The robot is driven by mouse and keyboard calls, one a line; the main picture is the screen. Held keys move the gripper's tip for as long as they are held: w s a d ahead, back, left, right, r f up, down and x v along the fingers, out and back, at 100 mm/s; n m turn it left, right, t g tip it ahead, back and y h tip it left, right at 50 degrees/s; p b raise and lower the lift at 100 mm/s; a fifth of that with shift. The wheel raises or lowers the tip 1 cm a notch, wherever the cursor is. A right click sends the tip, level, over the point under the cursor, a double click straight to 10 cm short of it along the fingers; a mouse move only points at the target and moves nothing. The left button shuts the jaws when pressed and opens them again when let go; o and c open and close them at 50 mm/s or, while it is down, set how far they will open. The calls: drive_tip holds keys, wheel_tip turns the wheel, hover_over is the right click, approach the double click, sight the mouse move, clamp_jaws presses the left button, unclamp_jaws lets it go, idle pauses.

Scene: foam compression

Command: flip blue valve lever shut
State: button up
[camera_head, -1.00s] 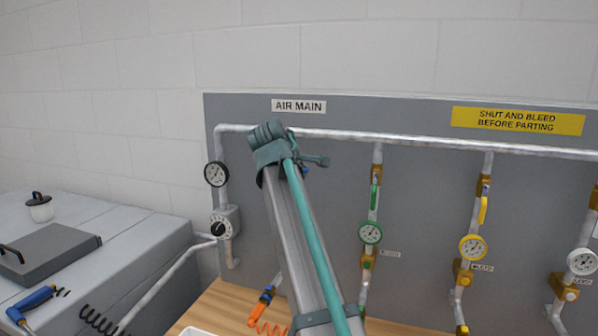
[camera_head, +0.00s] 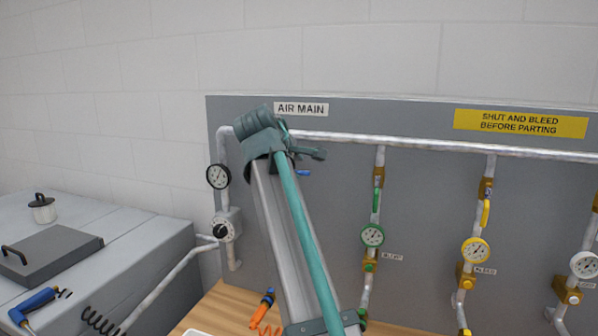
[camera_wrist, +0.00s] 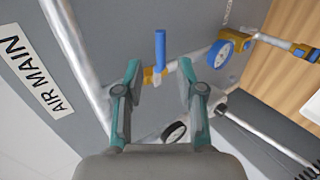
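The blue valve lever (camera_wrist: 160,50) sticks out from a brass valve body (camera_wrist: 153,76) in the wrist view. It stands roughly across its pipe. In the head view only a small blue piece of it shows, right of my arm (camera_head: 303,172). My gripper (camera_wrist: 160,68) is open, with one finger on each side of the lever's lower part in the wrist picture. A gap shows on both sides, and I see no contact. The blue gauge (camera_wrist: 221,54) is on the same pipe, to the right in the wrist view. In the head view my arm hides most of this branch.
The main pipe (camera_head: 430,144) runs along the grey panel (camera_head: 330,205). Green (camera_head: 378,201) and yellow (camera_head: 486,213) levers lie along their pipes to the right. A black-dial regulator (camera_head: 223,230) is at left.

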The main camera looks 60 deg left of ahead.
drive_tip(key=shift+v, duration=2.7)
drive_tip(key=shift+f, duration=0.1)
